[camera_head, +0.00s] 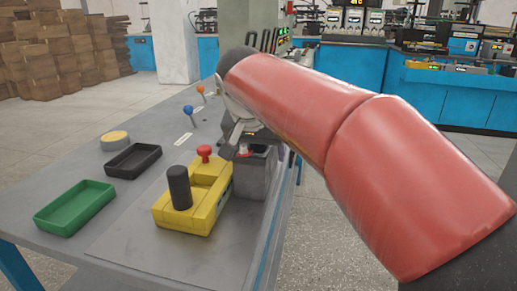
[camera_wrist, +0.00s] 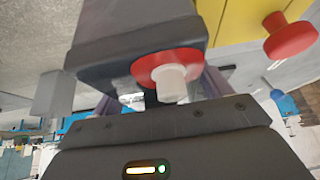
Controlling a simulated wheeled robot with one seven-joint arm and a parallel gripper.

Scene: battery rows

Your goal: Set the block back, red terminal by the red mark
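A dark grey block (camera_head: 256,178) is at the right of the yellow unit, by the table's right edge. Its dark top carries a red terminal (camera_head: 244,150). In the wrist view the block (camera_wrist: 135,40) is close, with its red-collared terminal (camera_wrist: 168,68) and white post facing the camera. I cannot make out a separate red mark.
The yellow unit (camera_head: 219,189), with a black post (camera_head: 180,187) and a red knob (camera_head: 204,151), stands right beside the block. A green tray (camera_head: 75,205), a black tray (camera_head: 132,161) and a yellow button (camera_head: 115,139) are to the left. The front of the table is clear.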

